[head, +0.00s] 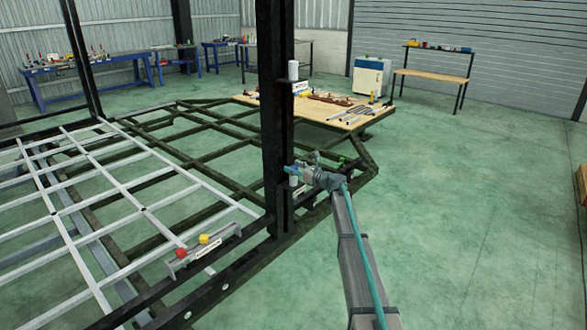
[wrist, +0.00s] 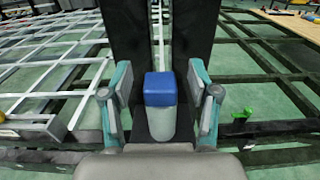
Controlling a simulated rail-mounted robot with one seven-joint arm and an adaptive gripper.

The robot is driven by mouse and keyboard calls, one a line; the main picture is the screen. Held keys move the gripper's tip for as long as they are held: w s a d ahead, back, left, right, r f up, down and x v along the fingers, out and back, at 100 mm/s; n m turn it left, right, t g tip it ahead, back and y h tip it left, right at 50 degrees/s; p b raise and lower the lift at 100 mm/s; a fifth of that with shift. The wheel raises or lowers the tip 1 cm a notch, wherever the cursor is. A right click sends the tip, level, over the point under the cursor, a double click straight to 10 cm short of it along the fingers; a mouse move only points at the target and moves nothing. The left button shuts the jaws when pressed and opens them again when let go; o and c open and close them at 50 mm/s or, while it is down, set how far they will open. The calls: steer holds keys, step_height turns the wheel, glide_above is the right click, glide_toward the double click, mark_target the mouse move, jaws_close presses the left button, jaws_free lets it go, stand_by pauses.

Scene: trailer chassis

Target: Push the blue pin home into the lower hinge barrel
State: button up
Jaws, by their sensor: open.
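The blue pin (wrist: 159,88) shows in the wrist view as a blue block-like head on top of the pale grey lower hinge barrel (wrist: 161,124). The barrel stands in front of the dark post (head: 276,110); in the head view it shows as a small pale cylinder (head: 293,181). How deep the pin sits is hidden. My gripper (wrist: 160,78) is open, with one finger on each side of the blue head and a visible gap on both sides. In the head view my gripper (head: 297,170) is at the post, and I cannot clearly separate the pin from its teal fingers.
A white upper barrel (head: 293,70) is on the post above my gripper. A red cap (head: 181,253) and a yellow cap (head: 204,239) sit on a grey holder at the frame's near rail. A wooden deck (head: 325,110) with tools lies behind.

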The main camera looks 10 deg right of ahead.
steer(key=v, duration=1.1)
steer(key=shift+s, duration=0.3)
steer(key=shift+d, duration=0.15)
steer(key=s+a+f+n+g+h+p, duration=0.1)
steer(key=s+a+f+n+g+h, duration=0.45)
steer(key=s+f, duration=1.15)
steer(key=s+a+f+n+g+p, duration=0.15)
steer(key=s+f+n+g, duration=0.45)
steer(key=s+f+n, duration=0.9)
steer(key=s+f+n+g+h, duration=0.2)
steer(key=s+f+g, duration=0.1)
steer(key=s, duration=1.3)
steer(key=s+f+n+g+h+p, duration=0.1)
steer(key=s+f+n+g+h, duration=0.1)
steer(key=s, duration=1.5)
steer(key=s+f+n+g+h+p, duration=0.1)
steer(key=s+f, duration=0.5)
steer(key=s, duration=1)
steer(key=n+g+h, duration=0.1)
steer(key=n+g, duration=0.1)
steer(key=g, duration=0.1)
steer(key=shift+s+a+f, duration=0.2)
steer(key=shift+s+a, duration=0.15)
steer(key=shift+a, duration=0.05)
